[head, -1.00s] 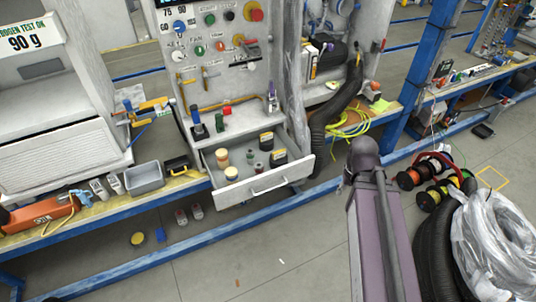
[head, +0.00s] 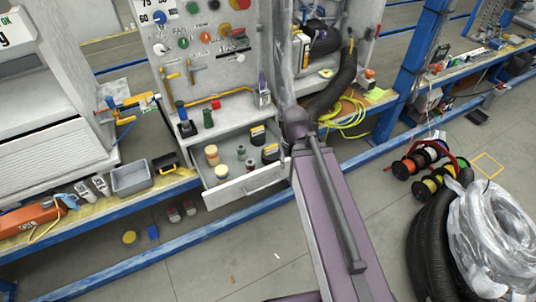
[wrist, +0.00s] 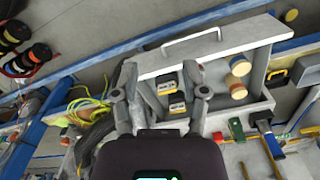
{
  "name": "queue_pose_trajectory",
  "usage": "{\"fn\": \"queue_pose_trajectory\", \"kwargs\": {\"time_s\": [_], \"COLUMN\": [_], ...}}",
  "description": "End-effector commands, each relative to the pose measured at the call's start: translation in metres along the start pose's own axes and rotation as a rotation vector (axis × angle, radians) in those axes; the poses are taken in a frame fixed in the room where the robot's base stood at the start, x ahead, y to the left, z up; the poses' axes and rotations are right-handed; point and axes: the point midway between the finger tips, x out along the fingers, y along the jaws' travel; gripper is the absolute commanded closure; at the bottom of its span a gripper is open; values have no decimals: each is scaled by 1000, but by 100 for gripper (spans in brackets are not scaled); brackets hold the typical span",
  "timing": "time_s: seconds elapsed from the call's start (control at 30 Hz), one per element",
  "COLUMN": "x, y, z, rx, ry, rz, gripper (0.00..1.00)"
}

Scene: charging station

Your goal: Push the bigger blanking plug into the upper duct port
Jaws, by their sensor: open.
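Two tan round plug-like pieces stand in the open drawer, a rear one (head: 211,152) and a front one (head: 221,170); I cannot tell which is bigger. They also show in the wrist view, one (wrist: 240,67) nearer the drawer front than the other (wrist: 238,91). My gripper (wrist: 160,82) is open and empty in the wrist view, with its fingers spread in front of the drawer's two black-and-yellow boxes and the tan pieces off to its right. In the head view my arm's end hides the jaws beside the drawer's right side. I cannot make out the upper duct port.
The drawer (head: 262,184) also holds small grey-green cylinders (head: 241,150) and black-and-yellow boxes (head: 270,153). Above it is the control panel (head: 200,75) with knobs. A black hose (head: 336,88) and yellow cable (head: 345,120) lie right of it. A grey bin (head: 132,178) stands left.

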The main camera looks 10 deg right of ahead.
Motion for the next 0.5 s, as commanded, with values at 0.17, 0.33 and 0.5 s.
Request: {"fn": "queue_pose_trajectory", "kwargs": {"time_s": [0.17, 0.33, 0.5], "x": [0, 0, 5], "y": [0, 0, 0], "z": [0, 0, -10], "rx": [0, -3, -48], "ry": [0, 0, 0], "rz": [0, 0, 0], "gripper": [43, 34, 34]}}
